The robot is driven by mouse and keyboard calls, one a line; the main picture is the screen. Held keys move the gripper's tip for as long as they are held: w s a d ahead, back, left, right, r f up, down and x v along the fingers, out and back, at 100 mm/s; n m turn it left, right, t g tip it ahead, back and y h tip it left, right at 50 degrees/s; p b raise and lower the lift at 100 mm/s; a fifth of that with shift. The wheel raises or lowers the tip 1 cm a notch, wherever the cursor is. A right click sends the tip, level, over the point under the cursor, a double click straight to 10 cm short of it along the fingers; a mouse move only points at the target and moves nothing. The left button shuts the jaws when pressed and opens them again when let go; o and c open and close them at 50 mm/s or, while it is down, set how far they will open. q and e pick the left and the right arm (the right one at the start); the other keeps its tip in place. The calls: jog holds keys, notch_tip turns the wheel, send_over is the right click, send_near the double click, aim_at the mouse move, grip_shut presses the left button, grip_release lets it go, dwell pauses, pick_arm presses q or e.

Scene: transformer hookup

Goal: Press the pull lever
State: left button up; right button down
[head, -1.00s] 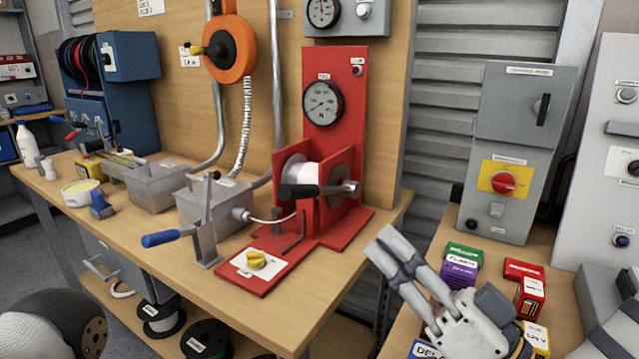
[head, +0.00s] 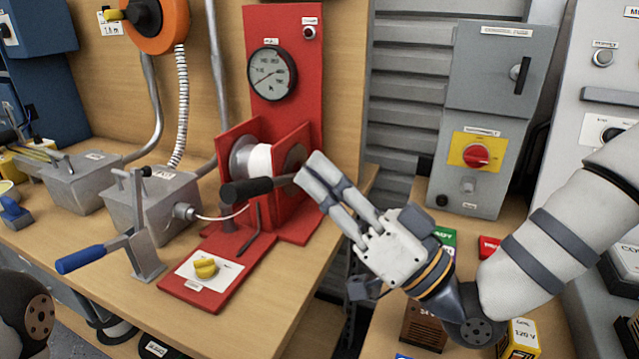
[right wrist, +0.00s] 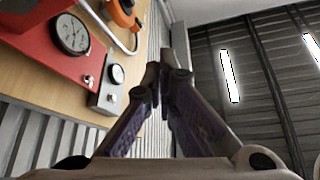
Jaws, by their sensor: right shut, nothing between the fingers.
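On the red gauge stand (head: 285,130), a lever with a black grip (head: 247,190) sticks out in front of the drum (head: 262,160). A second lever with a blue grip (head: 80,259) stands on a metal bracket left of it. No readable label tells which is the pull lever. My right gripper (head: 308,173) is shut and empty. Its fingertips overlap the right end of the black-gripped lever in the head view; I cannot tell whether they touch. In the right wrist view its fingers (right wrist: 160,78) meet at the tips. My left gripper is out of view.
A yellow knob (head: 205,267) sits on the red base's front. Grey metal boxes (head: 150,205) stand to the left. A grey cabinet with a red switch (head: 476,155) stands behind my right arm. Small boxes lie on the right bench. The wooden bench front (head: 245,325) is clear.

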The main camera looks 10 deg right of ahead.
aim_at(279, 181)
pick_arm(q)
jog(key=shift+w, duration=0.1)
pick_arm(e)
jog(key=w+a, duration=0.3)
jog(key=a, duration=0.2)
jog(key=shift+w+a+f, duration=0.25)
